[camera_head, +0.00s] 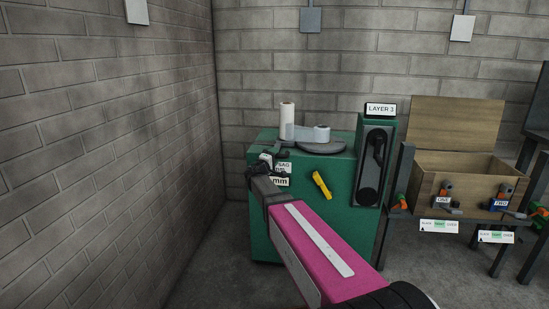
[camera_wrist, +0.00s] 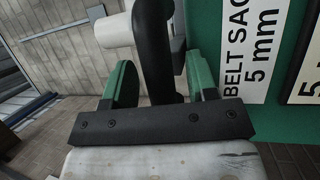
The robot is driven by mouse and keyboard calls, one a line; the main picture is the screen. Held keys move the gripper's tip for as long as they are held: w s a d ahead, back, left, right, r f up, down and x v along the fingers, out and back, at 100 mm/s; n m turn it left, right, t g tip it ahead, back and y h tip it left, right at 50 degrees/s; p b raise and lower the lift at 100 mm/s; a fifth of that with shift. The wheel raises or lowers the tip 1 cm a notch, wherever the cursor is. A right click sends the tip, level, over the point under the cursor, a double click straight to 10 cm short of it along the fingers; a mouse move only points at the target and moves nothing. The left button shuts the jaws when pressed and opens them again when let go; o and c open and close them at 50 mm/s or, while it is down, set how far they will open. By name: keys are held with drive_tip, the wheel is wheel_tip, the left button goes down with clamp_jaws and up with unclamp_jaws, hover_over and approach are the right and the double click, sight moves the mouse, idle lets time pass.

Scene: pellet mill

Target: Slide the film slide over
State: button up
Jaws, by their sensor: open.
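My gripper (camera_head: 262,165) is at the left front of the green machine, beside a white label. In the wrist view its two green fingers (camera_wrist: 160,85) are apart, with a dark upright bar (camera_wrist: 153,40) showing between them. I cannot tell whether the fingers touch the bar. A white cylindrical piece (camera_wrist: 113,31) sits left of the bar's upper part. No part is marked as the film slide; the bar and white piece may belong to it, but I cannot tell. In the head view my gripper hides most of this spot.
The green machine (camera_head: 335,225) carries white rolls (camera_head: 287,120) and a dark round plate (camera_head: 320,147) on top, and a yellow tool (camera_head: 321,185) on its front. A "BELT SAG 5 mm" label (camera_wrist: 253,45) is right of my fingers. A wooden box (camera_head: 465,180) stands right; a brick wall (camera_head: 110,140) is left.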

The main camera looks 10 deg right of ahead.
drive_tip(key=shift+c, duration=0.4)
clamp_jaws()
drive_tip(key=shift+w+a, duration=0.5)
drive_tip(key=shift+a, duration=1)
drive_tip(key=shift+w+a, duration=0.5)
drive_tip(key=shift+a, duration=0.95)
drive_tip(key=shift+w+a, duration=0.5)
drive_tip(key=shift+a, duration=1)
drive_tip(key=shift+o, duration=0.4)
unclamp_jaws()
drive_tip(key=shift+a, duration=0.15)
drive_tip(key=v, duration=1)
drive_tip(key=shift+s+a, duration=0.2)
drive_tip(key=shift+s, duration=0.15)
